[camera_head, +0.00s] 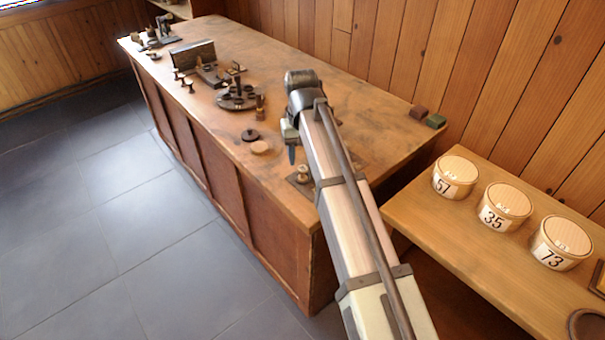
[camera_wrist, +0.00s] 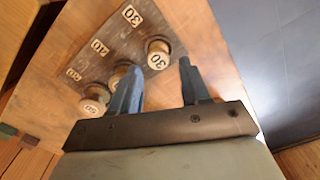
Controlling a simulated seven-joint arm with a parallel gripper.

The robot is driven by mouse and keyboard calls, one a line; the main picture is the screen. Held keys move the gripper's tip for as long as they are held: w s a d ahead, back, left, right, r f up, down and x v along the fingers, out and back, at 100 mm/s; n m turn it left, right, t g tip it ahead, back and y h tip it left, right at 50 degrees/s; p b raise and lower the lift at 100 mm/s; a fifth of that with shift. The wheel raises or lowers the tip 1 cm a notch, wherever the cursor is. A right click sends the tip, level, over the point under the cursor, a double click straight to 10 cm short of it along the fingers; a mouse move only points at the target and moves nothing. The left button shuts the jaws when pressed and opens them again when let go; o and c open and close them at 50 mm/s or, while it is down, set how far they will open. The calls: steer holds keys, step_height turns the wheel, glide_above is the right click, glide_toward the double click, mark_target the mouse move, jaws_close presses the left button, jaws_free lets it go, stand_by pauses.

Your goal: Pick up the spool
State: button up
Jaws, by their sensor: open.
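In the wrist view, a pale wooden spool (camera_wrist: 158,54) with 30 on its top stands on a dark board (camera_wrist: 115,32). A second spool (camera_wrist: 118,74) is partly hidden behind my left finger. A third spool (camera_wrist: 95,100) stands farther left. My gripper (camera_wrist: 160,64) is open, its two blue-grey fingers apart, with the spool marked 30 showing just beyond and between the tips. I cannot tell the height between them. In the head view, my gripper (camera_head: 291,152) is above the workbench, near one visible spool (camera_head: 303,173); my arm hides the rest of the board.
The board bears number labels, including 30 (camera_wrist: 131,15). Along the workbench (camera_head: 330,75) stand a round dark rack (camera_head: 238,98), a dark disc (camera_head: 250,135) and a pale disc (camera_head: 261,147). Several small items stand farther back. Numbered tubs (camera_head: 506,205) stand on a side bench at right.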

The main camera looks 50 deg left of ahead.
mark_target(303, 168)
steer(key=shift+w+f, duration=0.2)
steer(key=shift+f, duration=2.75)
steer(key=c, duration=0.8)
steer(key=shift+r, duration=0.1)
step_height(303, 168, up, 9)
steer(key=shift+a+f, duration=0.1)
steer(key=shift+w+r, duration=0.15)
steer(key=shift+r, duration=0.05)
steer(key=w+a, duration=0.3)
steer(key=a, duration=0.2)
steer(key=w+a, duration=0.3)
steer(key=a, duration=0.3)
steer(key=w+a, duration=0.4)
steer(key=a, duration=0.1)
steer(key=shift+w+a+f, duration=0.1)
steer(key=shift+a, duration=0.25)
